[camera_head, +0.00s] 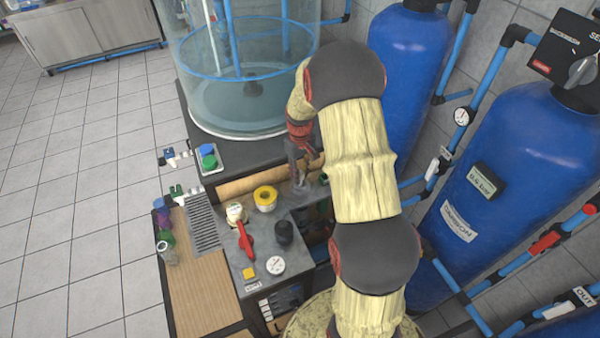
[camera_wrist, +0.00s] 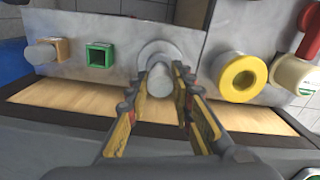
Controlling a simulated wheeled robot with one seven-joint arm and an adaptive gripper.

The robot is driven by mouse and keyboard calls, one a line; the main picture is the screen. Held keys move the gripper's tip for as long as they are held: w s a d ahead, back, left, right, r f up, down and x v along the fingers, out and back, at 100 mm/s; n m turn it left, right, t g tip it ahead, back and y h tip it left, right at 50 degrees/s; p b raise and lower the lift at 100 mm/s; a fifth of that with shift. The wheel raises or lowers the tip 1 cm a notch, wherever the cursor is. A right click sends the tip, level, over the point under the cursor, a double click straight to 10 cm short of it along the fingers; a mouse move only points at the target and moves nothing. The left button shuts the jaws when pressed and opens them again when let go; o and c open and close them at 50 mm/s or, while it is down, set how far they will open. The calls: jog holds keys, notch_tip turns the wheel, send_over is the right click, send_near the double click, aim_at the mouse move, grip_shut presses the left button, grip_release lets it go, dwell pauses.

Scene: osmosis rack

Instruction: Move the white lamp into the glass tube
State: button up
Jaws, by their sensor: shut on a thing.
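The white lamp (camera_wrist: 160,80) shows in the wrist view as a short pale cylinder in front of a round grey ring on the grey panel. My gripper (camera_wrist: 160,74) has its two fingertips on either side of the lamp and is shut on it. In the head view my gripper (camera_head: 299,178) is low over the panel's back edge, and the lamp is hard to make out there. A small clear glass (camera_head: 167,252) stands on the wooden top at the left; I cannot tell if this or the large clear glass cylinder (camera_head: 240,95) is the glass tube.
The grey panel (camera_head: 262,243) carries a yellow ring (camera_head: 265,197), a red handle (camera_head: 245,240), a black knob (camera_head: 284,232) and a gauge (camera_head: 276,266). A green square fitting (camera_wrist: 99,55) is beside the lamp. Blue tanks (camera_head: 408,60) and pipes crowd the right.

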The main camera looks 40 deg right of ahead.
jog(key=shift+f+b, duration=0.6)
jog(key=shift+f, duration=0.6)
jog(key=o, duration=0.8)
jog(key=o, duration=0.5)
jog(key=shift+r+p, duration=2.35)
jog(key=shift+r, duration=1.65)
